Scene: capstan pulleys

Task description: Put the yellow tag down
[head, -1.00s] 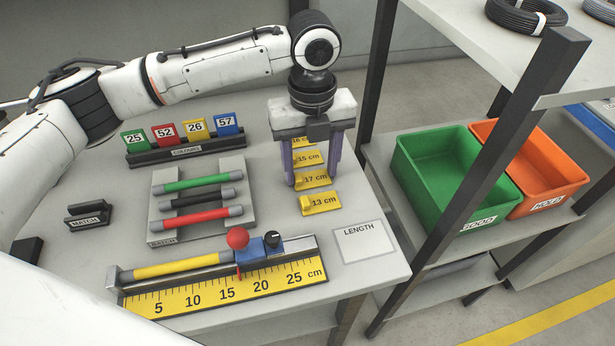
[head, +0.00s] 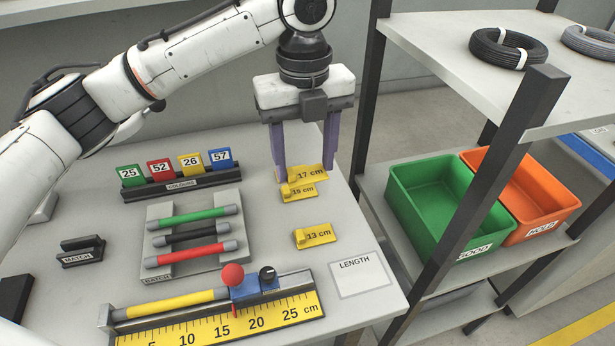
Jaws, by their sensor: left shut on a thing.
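My left gripper (head: 304,172) hangs over the back right of the table with its purple fingers down. It is shut on the yellow 17 cm tag (head: 312,173), which appears raised and partly covers the 15 cm tag (head: 300,191). The yellow 13 cm tag (head: 314,236) lies on the table nearer the front. A white pad marked LENGTH (head: 360,283) lies empty near the right edge. The 16 cm tag is hidden. My right gripper is not in view.
The yellow ruler fixture (head: 215,322) holds a yellow rod (head: 176,303). A rack of numbered coloured cards (head: 181,186) and a rod stand (head: 160,212) are to the left. A shelf with green (head: 440,215) and orange (head: 530,200) bins stands right, behind a dark post (head: 500,150).

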